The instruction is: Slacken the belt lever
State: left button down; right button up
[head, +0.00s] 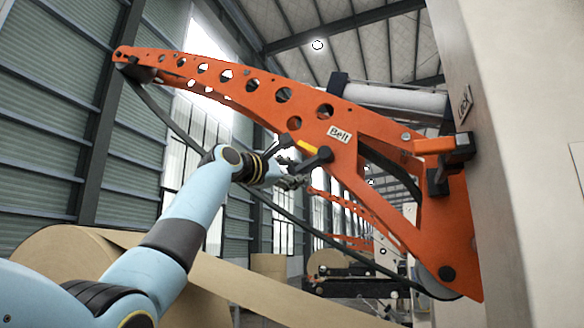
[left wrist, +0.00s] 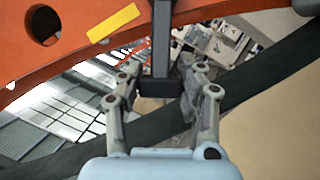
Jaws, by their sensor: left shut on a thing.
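The belt lever (head: 318,157) is a dark handle on the orange arm, just below the "Belt" label (head: 339,134) and beside a yellow mark (head: 306,147). In the left wrist view the dark lever (left wrist: 161,45) comes down from the orange arm to a block between my fingers. My left gripper (head: 292,181) is shut on the lever's lower end; in the left wrist view its two grey fingers (left wrist: 162,85) flank it. The lever's exact angle is hard to tell in the head view. My right gripper is not in view.
The perforated orange arm (head: 230,82) spans the upper middle, with a dark belt (head: 180,125) running below it. A "Lock" label (head: 464,104) and another orange-and-black handle (head: 435,146) are at right. A large kraft roll (head: 60,250) lies lower left.

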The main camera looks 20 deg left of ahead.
pick_arm(q)
jog(key=shift+d+f+n+t, duration=0.35)
jog(key=shift+f+n, duration=0.45)
jog(key=shift+n, duration=0.3)
jog(key=shift+d+f, duration=0.1)
jog(key=c, duration=0.8)
grip_release()
jog(key=v, duration=1.2)
